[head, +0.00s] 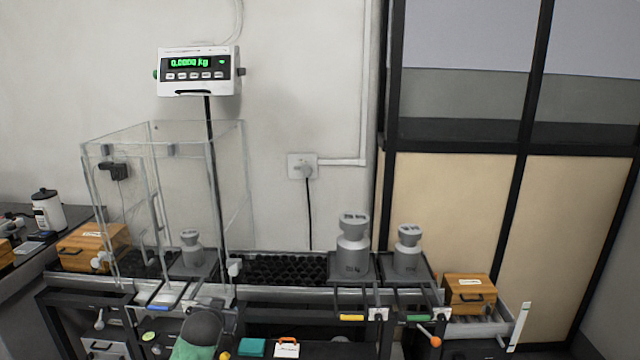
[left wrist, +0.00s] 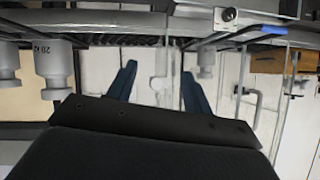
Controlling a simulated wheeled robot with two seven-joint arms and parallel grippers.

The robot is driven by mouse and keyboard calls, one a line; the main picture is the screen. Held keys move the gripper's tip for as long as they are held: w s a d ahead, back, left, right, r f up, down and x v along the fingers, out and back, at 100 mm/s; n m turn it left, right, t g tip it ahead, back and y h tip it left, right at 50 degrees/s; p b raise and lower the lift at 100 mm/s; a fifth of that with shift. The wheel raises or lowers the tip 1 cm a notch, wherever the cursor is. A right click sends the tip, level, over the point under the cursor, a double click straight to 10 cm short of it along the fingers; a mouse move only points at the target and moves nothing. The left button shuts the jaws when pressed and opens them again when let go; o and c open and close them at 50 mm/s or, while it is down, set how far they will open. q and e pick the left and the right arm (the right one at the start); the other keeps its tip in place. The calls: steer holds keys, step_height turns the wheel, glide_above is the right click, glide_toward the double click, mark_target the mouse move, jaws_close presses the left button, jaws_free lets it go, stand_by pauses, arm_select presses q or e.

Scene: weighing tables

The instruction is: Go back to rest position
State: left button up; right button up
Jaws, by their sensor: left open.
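My left gripper (left wrist: 158,78) shows in the left wrist view, with its two dark blue fingers spread apart and nothing between them. That view looks upside down. A grey weight (head: 191,252) stands on a plate inside the clear glass enclosure (head: 228,180). A tall grey weight (head: 352,255) and a shorter one (head: 407,255) stand on plates to the right. A weight marked 20 (left wrist: 48,60) also shows in the left wrist view, to the left of the fingers and apart from them.
The scale display (head: 195,70) on the wall reads 0.0000 kg. Wooden boxes sit at the left (head: 92,245) and right (head: 468,293) ends of the bench. A black honeycomb mat (head: 285,270) lies bare between the weights. A bottle (head: 48,212) stands far left.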

arm_select(q)
steer(key=s+d+f+g+h, duration=0.1)
steer(key=s+d+f+g, duration=0.2)
steer(key=s, duration=1.3)
steer(key=s+d+f+g+h, duration=0.1)
steer(key=s+d+f+g, duration=0.2)
steer(key=s, duration=1.4)
steer(key=s+d+f+m+g, duration=0.1)
steer(key=s+d+f+g, duration=0.3)
steer(key=s+d+f, duration=0.3)
steer(key=s+f, duration=0.5)
steer(key=s, duration=0.5)
steer(key=shift+d+h, duration=0.15)
steer(key=shift+h, duration=0.25)
